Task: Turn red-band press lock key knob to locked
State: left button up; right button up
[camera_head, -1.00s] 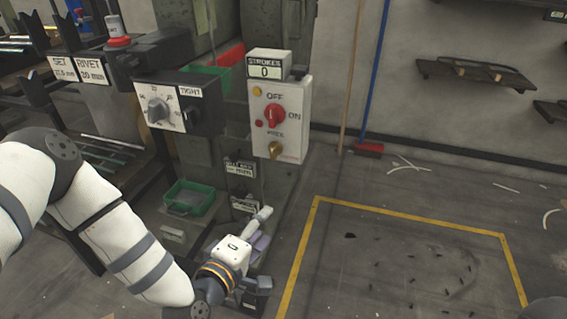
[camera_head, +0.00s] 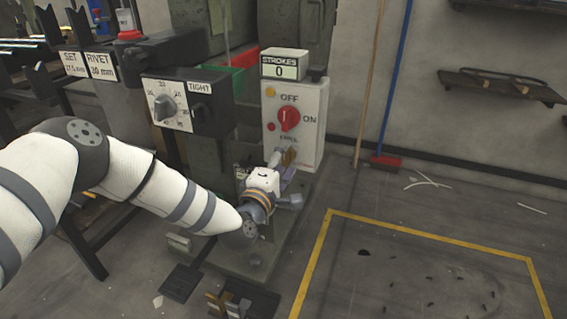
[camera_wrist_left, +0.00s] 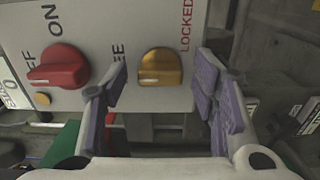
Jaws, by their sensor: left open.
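The lock key knob is a brass knob (camera_wrist_left: 160,68) low on the white control box. In the left wrist view the word LOCKED is to its right, and a partly hidden word ending in EE is to its left. I cannot tell its exact pointing. My left gripper (camera_wrist_left: 160,92) is open, with one purple-padded finger on each side of the knob, apart from it. In the head view the gripper (camera_head: 285,165) is just below the control box (camera_head: 311,115), partly covering the brass knob (camera_head: 290,155). My right gripper is not seen.
A red OFF/ON knob (camera_head: 289,118) sits above the brass one; it is left of it in the wrist view (camera_wrist_left: 56,67). A TIGHT dial box (camera_head: 190,102) stands to the left. Open floor with a yellow outline (camera_head: 440,239) lies to the right.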

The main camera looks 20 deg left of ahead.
pick_arm(q)
jog(key=c, duration=1.2)
jog(key=shift+o, duration=0.2)
jog(key=shift+m, duration=0.3)
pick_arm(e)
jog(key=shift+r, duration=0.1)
pick_arm(q)
jog(key=m+p, duration=0.2)
jog(key=m, duration=0.1)
jog(key=shift+r+m, duration=0.15)
jog(key=shift+m, duration=0.15)
jog(key=m+p, duration=0.2)
jog(key=m, duration=0.2)
jog(key=shift+m, duration=0.4)
jog(key=m+p, duration=0.1)
jog(key=m, duration=0.3)
jog(key=shift+d, duration=0.1)
jog(key=shift+m+p, duration=0.65)
jog(key=shift+m, duration=1.75)
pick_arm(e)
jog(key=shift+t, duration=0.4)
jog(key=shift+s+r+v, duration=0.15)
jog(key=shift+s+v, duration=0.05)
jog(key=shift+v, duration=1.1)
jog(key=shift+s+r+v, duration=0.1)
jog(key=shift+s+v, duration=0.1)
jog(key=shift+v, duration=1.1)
